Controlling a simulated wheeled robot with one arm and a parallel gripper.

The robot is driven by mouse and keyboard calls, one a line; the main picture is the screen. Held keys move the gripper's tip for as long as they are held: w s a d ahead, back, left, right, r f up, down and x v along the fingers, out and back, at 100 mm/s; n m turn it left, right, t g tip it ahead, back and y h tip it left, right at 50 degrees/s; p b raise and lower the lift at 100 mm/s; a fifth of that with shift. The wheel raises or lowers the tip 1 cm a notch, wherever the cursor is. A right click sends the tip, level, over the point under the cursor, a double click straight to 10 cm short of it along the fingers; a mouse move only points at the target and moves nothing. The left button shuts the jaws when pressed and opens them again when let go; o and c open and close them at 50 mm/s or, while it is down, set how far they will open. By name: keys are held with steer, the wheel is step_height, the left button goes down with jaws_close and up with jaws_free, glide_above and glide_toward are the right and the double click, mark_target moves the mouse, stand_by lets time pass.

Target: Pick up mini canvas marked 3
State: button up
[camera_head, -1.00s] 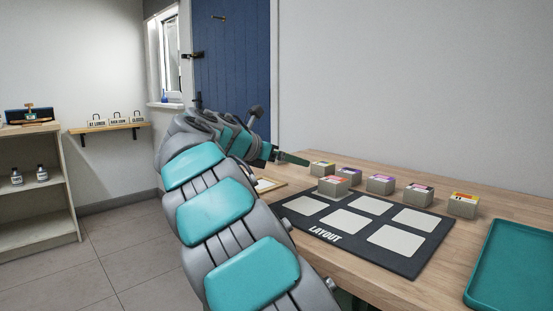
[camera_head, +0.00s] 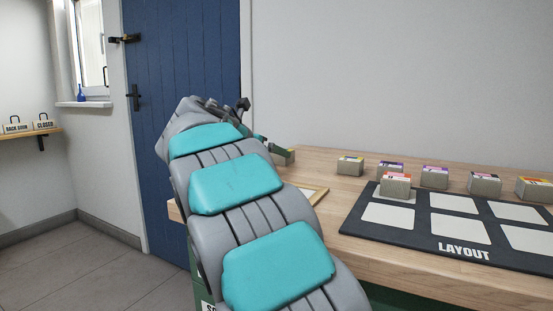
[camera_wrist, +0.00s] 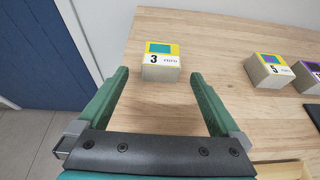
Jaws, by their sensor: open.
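The mini canvas marked 3 (camera_wrist: 161,64) is a small block with a yellow-edged top and a teal square. It sits on the wooden table near its left edge in the wrist view. In the head view my gripper (camera_head: 262,140) is mostly hidden by my arm.
A canvas marked 5 (camera_wrist: 269,68) stands to the right, with several more blocks beyond. One block (camera_head: 395,186) sits on the dark LAYOUT mat (camera_head: 415,239). A wooden frame (camera_head: 316,192) lies near my arm. A blue door (camera_head: 185,60) is behind.

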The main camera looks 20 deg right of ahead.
steer(key=b+x, duration=0.1)
steer(key=x, duration=0.6)
steer(key=shift+d, duration=0.15)
steer(key=c, duration=1.4)
steer(key=shift+o, duration=0.2)
steer(key=shift+r, duration=0.1)
